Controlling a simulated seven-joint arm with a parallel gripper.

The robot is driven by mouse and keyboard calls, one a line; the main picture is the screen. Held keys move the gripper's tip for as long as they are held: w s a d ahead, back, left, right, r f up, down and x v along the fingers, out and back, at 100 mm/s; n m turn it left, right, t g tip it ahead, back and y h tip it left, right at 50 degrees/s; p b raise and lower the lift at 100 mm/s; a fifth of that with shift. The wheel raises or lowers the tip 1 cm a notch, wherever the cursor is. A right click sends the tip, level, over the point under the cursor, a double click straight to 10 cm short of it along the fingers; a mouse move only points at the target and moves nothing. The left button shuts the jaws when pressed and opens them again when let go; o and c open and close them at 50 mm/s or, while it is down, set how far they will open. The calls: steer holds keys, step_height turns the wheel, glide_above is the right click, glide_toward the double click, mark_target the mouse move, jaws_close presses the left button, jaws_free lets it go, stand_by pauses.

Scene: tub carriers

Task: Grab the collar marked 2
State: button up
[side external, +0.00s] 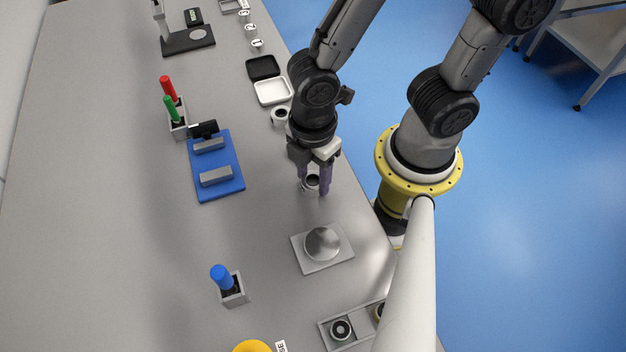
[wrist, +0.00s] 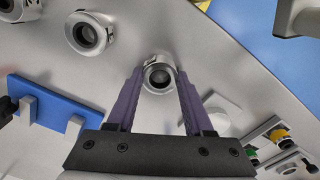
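A silver-grey collar with a dark bore sits between the two purple fingertips of my gripper (side external: 314,186); the collar (side external: 312,181) is partly hidden by them. In the wrist view the collar (wrist: 159,76) lies between the fingertips (wrist: 160,78), one on each side. The fingers are apart, but I cannot tell whether they press on it. No number can be read on it. Another collar (side external: 280,116) stands further back near the table's edge. It may be one of two collars at the wrist view's upper left, the nearer being a white-grey collar (wrist: 90,33) with dark marking, not legible.
A plate with a silver dome (side external: 322,243) is close in front of my gripper. A blue fixture (side external: 216,182) lies to the left. Black (side external: 262,67) and white (side external: 272,92) trays are behind. A grey tray (side external: 330,334) with round parts is at the front. The table's left is clear.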

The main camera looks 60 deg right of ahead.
jaws_close()
steer(key=shift+r, duration=0.15)
